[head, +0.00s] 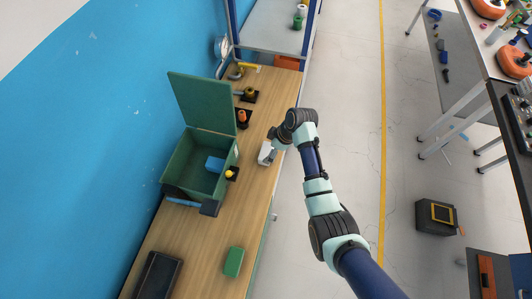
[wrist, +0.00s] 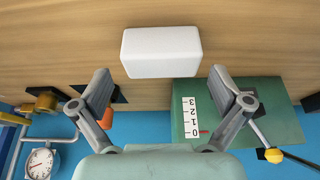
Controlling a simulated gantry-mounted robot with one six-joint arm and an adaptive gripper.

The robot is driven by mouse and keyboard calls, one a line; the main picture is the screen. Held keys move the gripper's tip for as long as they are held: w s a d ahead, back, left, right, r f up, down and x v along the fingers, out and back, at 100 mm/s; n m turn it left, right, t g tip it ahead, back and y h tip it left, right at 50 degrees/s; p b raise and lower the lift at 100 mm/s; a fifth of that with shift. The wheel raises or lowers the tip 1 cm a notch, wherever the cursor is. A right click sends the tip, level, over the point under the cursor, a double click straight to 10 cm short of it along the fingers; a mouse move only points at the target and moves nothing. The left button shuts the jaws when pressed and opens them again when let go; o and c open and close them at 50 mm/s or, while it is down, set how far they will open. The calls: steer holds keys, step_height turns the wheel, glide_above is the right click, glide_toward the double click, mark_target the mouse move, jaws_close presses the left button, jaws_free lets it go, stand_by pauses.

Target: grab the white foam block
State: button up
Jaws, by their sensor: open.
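The white foam block (wrist: 160,53) lies on the wooden bench top (wrist: 60,45). In the wrist view it sits just beyond and between the fingertips of my gripper (wrist: 160,73). The fingers are spread wide, one on each side, with nothing between them, and I see no contact. In the head view my gripper (head: 270,148) is over the right edge of the bench, to the right of the green box. There, a small pale shape lies by the fingers, and I cannot clearly separate block from gripper.
An open green box (head: 183,180) with a blue item (head: 215,164) inside stands left of my gripper, its lid raised. Black-based fittings (head: 243,119) stand behind it. A green block (head: 234,262) and a dark tray (head: 157,275) lie nearer the front. Bare bench lies between.

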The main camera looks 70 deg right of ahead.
mark_target(268, 151)
steer(key=x, duration=0.4)
steer(key=shift+a+b, duration=0.1)
steer(key=shift+b, duration=0.2)
steer(key=c, duration=0.5)
steer(key=shift+c, duration=0.2)
step_height(268, 151, up, 20)
steer(key=p, duration=0.3)
